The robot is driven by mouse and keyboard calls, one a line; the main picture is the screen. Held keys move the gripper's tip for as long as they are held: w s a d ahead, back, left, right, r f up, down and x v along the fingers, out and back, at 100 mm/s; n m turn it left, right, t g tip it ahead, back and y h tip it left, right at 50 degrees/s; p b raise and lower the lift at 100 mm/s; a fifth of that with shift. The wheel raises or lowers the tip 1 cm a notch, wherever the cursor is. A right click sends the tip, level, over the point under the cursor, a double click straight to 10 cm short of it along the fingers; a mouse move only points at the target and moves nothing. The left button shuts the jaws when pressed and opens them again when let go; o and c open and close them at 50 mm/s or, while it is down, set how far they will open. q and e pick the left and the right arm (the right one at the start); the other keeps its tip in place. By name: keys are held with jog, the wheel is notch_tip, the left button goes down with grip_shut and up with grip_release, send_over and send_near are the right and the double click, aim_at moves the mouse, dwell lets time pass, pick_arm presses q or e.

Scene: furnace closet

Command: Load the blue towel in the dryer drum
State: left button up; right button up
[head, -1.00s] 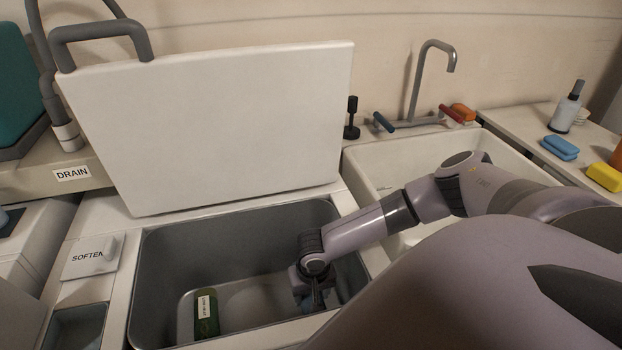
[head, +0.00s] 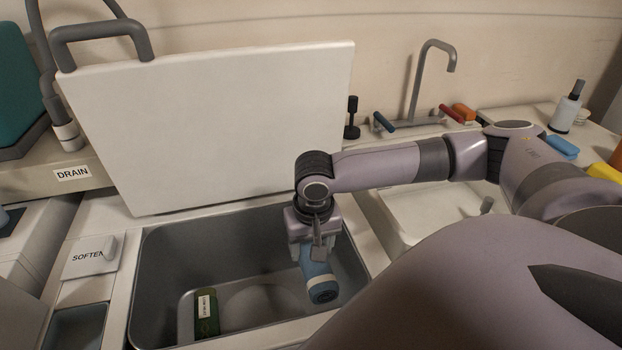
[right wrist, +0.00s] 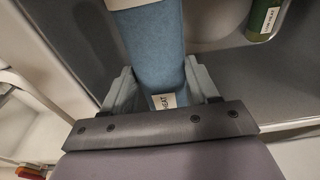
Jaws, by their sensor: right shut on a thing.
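My right gripper (head: 314,243) is shut on the rolled blue towel (head: 318,277) and holds it above the floor of the open grey tub (head: 240,232). The towel hangs tilted below the fingers, with a pale band near its low end. In the right wrist view the blue towel (right wrist: 153,50) lies between the two grey fingers, and a white label with partly hidden lettering shows on it. No dryer drum can be made out in these views. My left gripper is not in view.
A green rolled item (head: 206,312) with a white label lies in the tub. The raised white lid (head: 210,125) stands behind it. To the right are a white sink (head: 420,215) with a tall faucet (head: 415,90) and a counter with a blue sponge (head: 562,147).

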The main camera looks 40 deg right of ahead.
jog(key=shift+r, duration=0.1)
jog(key=shift+r, duration=2)
jog(key=shift+r, duration=2)
jog(key=shift+r, duration=2)
